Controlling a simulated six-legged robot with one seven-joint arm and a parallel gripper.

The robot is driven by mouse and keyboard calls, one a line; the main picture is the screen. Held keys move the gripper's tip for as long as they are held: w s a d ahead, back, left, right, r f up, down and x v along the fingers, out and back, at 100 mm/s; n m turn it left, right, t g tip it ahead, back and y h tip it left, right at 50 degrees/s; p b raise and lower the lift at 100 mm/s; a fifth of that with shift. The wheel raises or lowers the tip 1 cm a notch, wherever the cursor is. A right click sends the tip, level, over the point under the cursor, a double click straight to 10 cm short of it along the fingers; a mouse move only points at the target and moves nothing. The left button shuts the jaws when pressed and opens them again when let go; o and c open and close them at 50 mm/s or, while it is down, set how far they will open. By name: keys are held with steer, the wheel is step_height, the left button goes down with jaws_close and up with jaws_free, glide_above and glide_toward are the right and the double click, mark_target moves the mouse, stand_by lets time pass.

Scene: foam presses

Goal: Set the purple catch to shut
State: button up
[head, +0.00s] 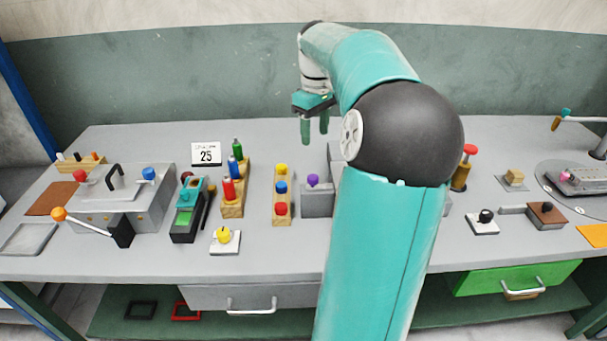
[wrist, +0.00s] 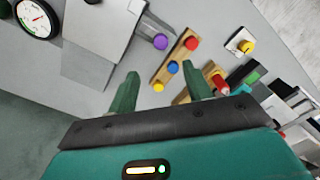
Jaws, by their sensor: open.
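The purple catch (head: 313,180) is a small round knob on the front left of a grey box-like press (head: 318,203) near the middle of the bench. In the wrist view the purple knob (wrist: 160,41) sits at the edge of the grey press (wrist: 100,40). Whether the catch is open or shut cannot be told. My gripper (head: 314,140) is open and empty. It hangs above the back of the bench, behind the knob and apart from it. In the wrist view its two green fingers (wrist: 160,90) are spread, with the knob beyond them. My arm hides much of the press in the head view.
A wooden block with yellow, blue and red knobs (head: 282,206) stands just left of the press. Bottles in a wooden rack (head: 233,207) stand farther left. A yellow knob on a white plate (head: 224,237) is near the front edge. A gauge (wrist: 36,18) shows beside the press.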

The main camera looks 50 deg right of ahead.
mark_target(313, 177)
step_height(313, 177, down, 14)
steer(key=shift+w+a+r, duration=0.1)
steer(key=shift+a+r, duration=0.05)
steer(key=shift+r, duration=0.05)
stand_by(0.4)
